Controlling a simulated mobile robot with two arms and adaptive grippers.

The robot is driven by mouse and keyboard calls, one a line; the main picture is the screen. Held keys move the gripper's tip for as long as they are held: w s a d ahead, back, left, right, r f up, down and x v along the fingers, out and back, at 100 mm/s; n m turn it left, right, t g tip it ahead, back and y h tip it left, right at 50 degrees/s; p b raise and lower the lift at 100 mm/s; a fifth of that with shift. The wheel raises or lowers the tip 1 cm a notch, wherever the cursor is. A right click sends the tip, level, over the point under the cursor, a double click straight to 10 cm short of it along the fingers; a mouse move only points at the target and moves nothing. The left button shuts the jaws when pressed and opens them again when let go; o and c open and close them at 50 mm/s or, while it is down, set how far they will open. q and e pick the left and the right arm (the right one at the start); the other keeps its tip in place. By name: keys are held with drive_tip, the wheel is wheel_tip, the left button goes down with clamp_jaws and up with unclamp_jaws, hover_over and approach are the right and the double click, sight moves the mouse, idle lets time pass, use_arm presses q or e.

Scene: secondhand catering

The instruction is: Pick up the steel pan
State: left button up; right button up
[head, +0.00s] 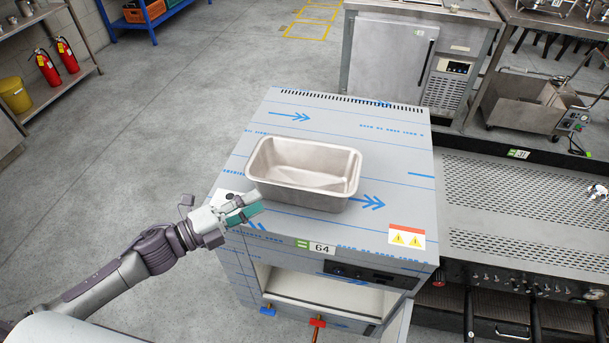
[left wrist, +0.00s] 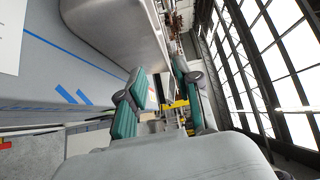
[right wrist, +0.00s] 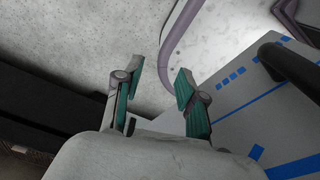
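The steel pan (head: 308,190) is an empty, deep rectangular pan with rounded corners. It sits upright on the flat top of a steel cabinet (head: 395,160). My left gripper (head: 243,209) is at the pan's near left corner, and nothing shows held in it. In the left wrist view its teal fingers (left wrist: 160,75) stand apart, with the pan's side (left wrist: 115,30) at upper left. I cannot tell whether a finger touches the pan. My right gripper (right wrist: 160,70) is open and empty in the right wrist view and is out of the head view.
The cabinet top is clear around the pan except for flat labels and blue film marks. Its open front compartment (head: 325,290) is below. A lower perforated-top machine (head: 520,200) adjoins on the right. A grey unit (head: 385,60) stands behind. Open floor (head: 150,130) lies left.

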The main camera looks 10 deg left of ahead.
sight(284, 186)
use_arm(q)
drive_tip(key=shift+w+d, duration=0.4)
drive_tip(key=shift+d, duration=0.1)
drive_tip(key=p+x, duration=0.2)
drive_tip(key=x, duration=0.3)
drive_tip(key=shift+w+r, duration=0.15)
drive_tip(key=shift+w, duration=0.1)
drive_tip(key=shift+a, duration=0.1)
clamp_jaws()
drive_tip(key=shift+r, duration=0.1)
